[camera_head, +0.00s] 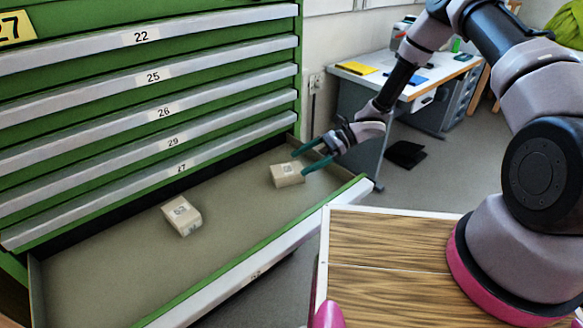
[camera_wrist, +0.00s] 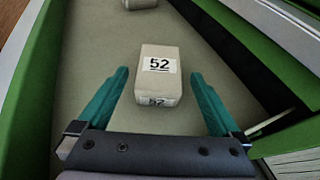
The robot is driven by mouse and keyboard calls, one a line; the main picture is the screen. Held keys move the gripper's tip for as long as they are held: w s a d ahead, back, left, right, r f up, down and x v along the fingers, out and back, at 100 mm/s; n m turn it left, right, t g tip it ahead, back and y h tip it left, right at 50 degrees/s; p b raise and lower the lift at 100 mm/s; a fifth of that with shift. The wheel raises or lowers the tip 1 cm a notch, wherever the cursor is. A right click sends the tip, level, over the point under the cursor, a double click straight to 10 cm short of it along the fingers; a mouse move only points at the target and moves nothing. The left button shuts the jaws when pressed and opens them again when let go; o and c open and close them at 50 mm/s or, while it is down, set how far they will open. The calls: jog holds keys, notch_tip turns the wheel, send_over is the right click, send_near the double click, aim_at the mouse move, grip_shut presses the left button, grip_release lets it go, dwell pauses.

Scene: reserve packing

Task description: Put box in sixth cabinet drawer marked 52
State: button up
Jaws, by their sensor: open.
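The box (camera_head: 287,174) is a small pale block lying on the floor of the open drawer (camera_head: 100,280), towards its right end. In the wrist view the box (camera_wrist: 160,88) shows labels reading 52 on its top and near side. My gripper (camera_head: 300,163) is open at the box. In the wrist view its two green fingers stand on either side of the box, with gaps visible between fingers and box. The open drawer is the sixth and lowest one visible in the green cabinet (camera_head: 298,60); its front label is too small to read.
A second pale box (camera_head: 182,216) lies further left in the same drawer; its edge shows in the wrist view (camera_wrist: 140,4). Closed drawers above carry labels such as 22 and 25. A wood-topped surface (camera_head: 390,250) is beside the drawer's right end. A desk (camera_head: 425,75) stands behind.

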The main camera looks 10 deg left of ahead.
jog(key=v, duration=0.6)
jog(key=shift+d+r, duration=0.1)
jog(key=w+d+r+m+t+h, duration=0.1)
jog(key=w+d+r+m+t, duration=0.1)
jog(key=w+r+m+t, duration=0.4)
jog(key=w+d+r+m+t+h, duration=0.2)
jog(key=w+d+r+m+t, duration=0.1)
jog(key=w+r+m, duration=0.5)
jog(key=w+d+r+m+t+h, duration=0.2)
jog(key=d+r+m+t+h, duration=0.1)
jog(key=d+r+m, duration=0.45)
jog(key=w+d+r+m+t+h, duration=0.1)
jog(key=d+r+m+t+h, duration=0.3)
jog(key=r+m, duration=0.5)
jog(key=s+d+r+m+h, duration=0.3)
jog(key=s+d+r+m, duration=0.95)
jog(key=m, duration=0.35)
jog(key=s+a+m+g+y, duration=0.1)
jog(key=s+a+m, duration=0.1)
jog(key=s+m, duration=0.6)
jog(key=s+a+m+g+y, duration=0.1)
jog(key=s+m+g+y, duration=0.1)
jog(key=s+m, duration=0.7)
jog(key=s, duration=0.5)
jog(key=shift+a+r, duration=0.2)
jog(key=shift+a, duration=0.2)
